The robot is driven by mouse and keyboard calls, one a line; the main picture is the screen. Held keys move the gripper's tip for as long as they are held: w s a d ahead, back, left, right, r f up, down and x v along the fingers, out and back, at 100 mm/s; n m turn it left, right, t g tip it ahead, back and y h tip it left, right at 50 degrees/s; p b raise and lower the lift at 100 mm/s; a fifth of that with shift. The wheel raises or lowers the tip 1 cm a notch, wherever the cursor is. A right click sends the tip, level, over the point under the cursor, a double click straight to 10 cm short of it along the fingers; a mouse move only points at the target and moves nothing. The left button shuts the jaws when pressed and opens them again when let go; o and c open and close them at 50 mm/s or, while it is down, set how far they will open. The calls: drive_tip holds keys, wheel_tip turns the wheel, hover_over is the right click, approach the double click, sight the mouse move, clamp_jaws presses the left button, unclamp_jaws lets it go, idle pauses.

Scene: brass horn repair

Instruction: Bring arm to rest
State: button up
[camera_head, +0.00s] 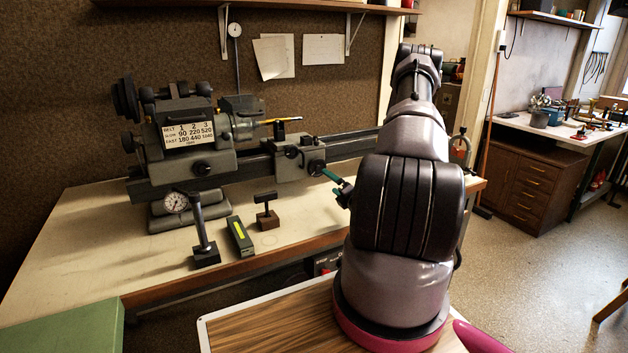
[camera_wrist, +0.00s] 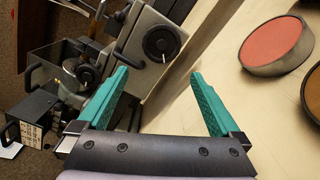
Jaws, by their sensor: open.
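My gripper shows in the wrist view (camera_wrist: 158,76) with its two teal fingers wide apart and nothing between them. In the head view, one teal fingertip of my gripper (camera_head: 332,176) sticks out to the left of my arm, in front of the lathe's right part; the rest is hidden behind the arm. My arm stands up in the middle of the head view. The grey lathe (camera_head: 192,165) stands on the workbench (camera_head: 90,240). In the wrist view, the lathe (camera_wrist: 150,40) lies beyond the fingers, on the left, apart from them.
A round tin with a red face (camera_wrist: 272,46) and part of a brown one (camera_wrist: 314,92) lie right of the fingers on the bench. A dark upright tool (camera_head: 203,235), a green-grey block (camera_head: 240,236) and a small T-shaped piece (camera_head: 266,212) stand before the lathe. Open floor (camera_head: 530,270) lies right.

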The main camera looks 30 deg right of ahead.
drive_tip(key=shift+r, duration=0.1)
drive_tip(key=w+a+r+n+g+y, duration=0.1)
drive_tip(key=a+r+n+g+y, duration=0.2)
drive_tip(key=a+r+n+y, duration=0.95)
drive_tip(key=s+a+r+n+g+y, duration=0.1)
drive_tip(key=s+a+r+n+g, duration=0.85)
drive_tip(key=a+r+n, duration=0.3)
drive_tip(key=s+a+r+n+g+h, duration=0.1)
drive_tip(key=s+r+n+g+h, duration=0.15)
drive_tip(key=s+n, duration=0.35)
drive_tip(key=s+a+r+n+g+h, duration=0.1)
drive_tip(key=s+a+r+n+h, duration=0.1)
drive_tip(key=s+n+h, duration=0.25)
drive_tip(key=s+d+r+n+t+h, duration=0.5)
drive_tip(key=s+d+r+n, duration=0.1)
drive_tip(key=r+n, duration=0.1)
drive_tip(key=shift+s+r+n, duration=0.3)
drive_tip(key=shift+n, duration=0.55)
drive_tip(key=shift+d, duration=0.1)
